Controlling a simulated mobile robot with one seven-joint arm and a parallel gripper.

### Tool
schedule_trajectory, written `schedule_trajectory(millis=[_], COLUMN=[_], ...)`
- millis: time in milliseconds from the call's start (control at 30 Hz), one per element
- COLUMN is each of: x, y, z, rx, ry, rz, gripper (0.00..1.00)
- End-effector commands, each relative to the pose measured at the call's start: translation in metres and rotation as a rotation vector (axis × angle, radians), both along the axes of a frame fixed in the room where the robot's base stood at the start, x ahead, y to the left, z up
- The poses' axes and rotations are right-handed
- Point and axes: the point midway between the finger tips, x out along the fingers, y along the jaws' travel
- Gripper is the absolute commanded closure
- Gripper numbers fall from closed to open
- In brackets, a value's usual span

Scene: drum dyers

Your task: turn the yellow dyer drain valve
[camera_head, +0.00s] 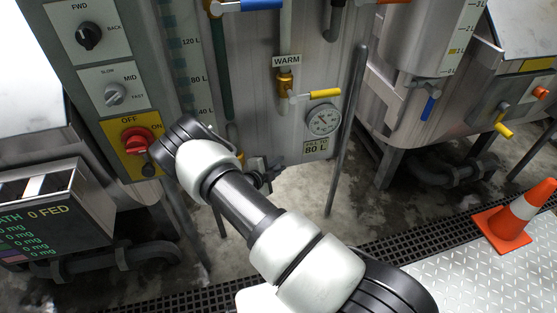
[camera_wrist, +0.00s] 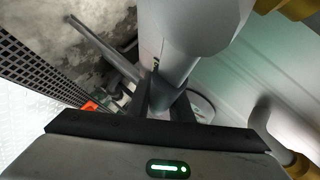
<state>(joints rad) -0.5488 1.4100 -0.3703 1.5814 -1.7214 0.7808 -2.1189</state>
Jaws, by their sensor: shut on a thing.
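My gripper (camera_head: 265,177) is low in front of the steel dyer, mostly hidden behind my arm in the head view. In the wrist view its dark fingers (camera_wrist: 165,104) are shut on a grey part below a large grey cylinder (camera_wrist: 190,30). I cannot tell for sure whether this part is the drain valve's handle. Another yellow lever (camera_head: 503,130) is on the right-hand machine.
A dial gauge (camera_head: 323,120) and a slanting grey leg (camera_head: 346,135) are right of my gripper. A control panel with a red knob (camera_head: 137,139) is at left. A floor grate (camera_head: 380,231) and an orange cone (camera_head: 503,222) lie to the right. Brass fittings (camera_wrist: 300,165) are close at right.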

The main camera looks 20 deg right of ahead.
Motion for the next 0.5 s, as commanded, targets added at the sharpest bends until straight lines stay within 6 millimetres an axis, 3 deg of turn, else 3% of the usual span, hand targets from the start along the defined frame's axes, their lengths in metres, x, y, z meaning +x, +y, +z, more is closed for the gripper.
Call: schedule_trajectory(millis=[500], x=[-0.0005], y=[0.0019], z=[-0.0078], rx=[0.048], ry=[0.002], rz=[0.0], gripper=[1.0])
